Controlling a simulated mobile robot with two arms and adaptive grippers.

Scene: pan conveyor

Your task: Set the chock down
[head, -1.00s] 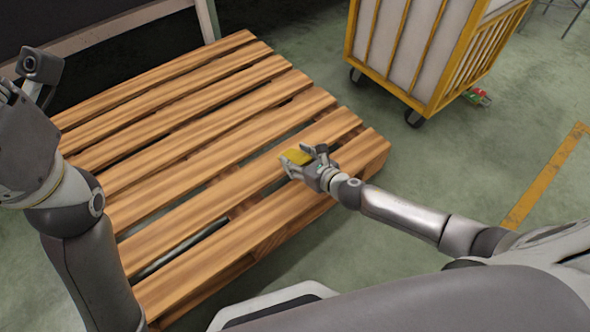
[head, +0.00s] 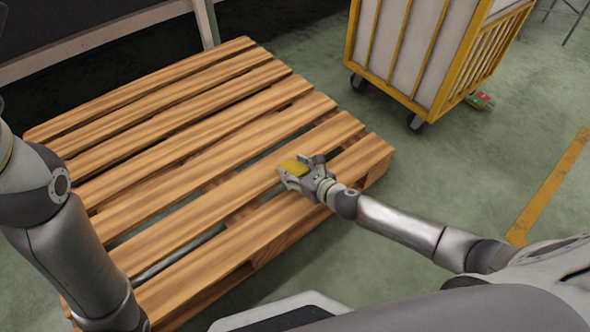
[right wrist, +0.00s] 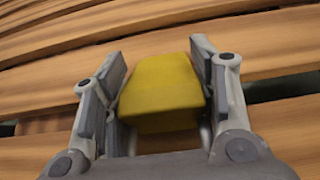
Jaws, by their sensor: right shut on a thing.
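The yellow chock (head: 294,168) is in my right gripper (head: 300,171), over the slats of the wooden pallet (head: 180,136) near its right front side. In the right wrist view the chock (right wrist: 162,88) sits between the two fingers of the right gripper (right wrist: 158,90), which is shut on it. Slats show around and beyond it; I cannot tell whether its underside touches the wood. My left arm comes in at the left edge of the head view, and its gripper is out of the picture.
A yellow-framed cart (head: 430,60) on casters stands behind and to the right of the pallet. A small red and green object (head: 480,100) lies on the floor by it. Gaps run between the pallet slats. Most of the pallet top is bare.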

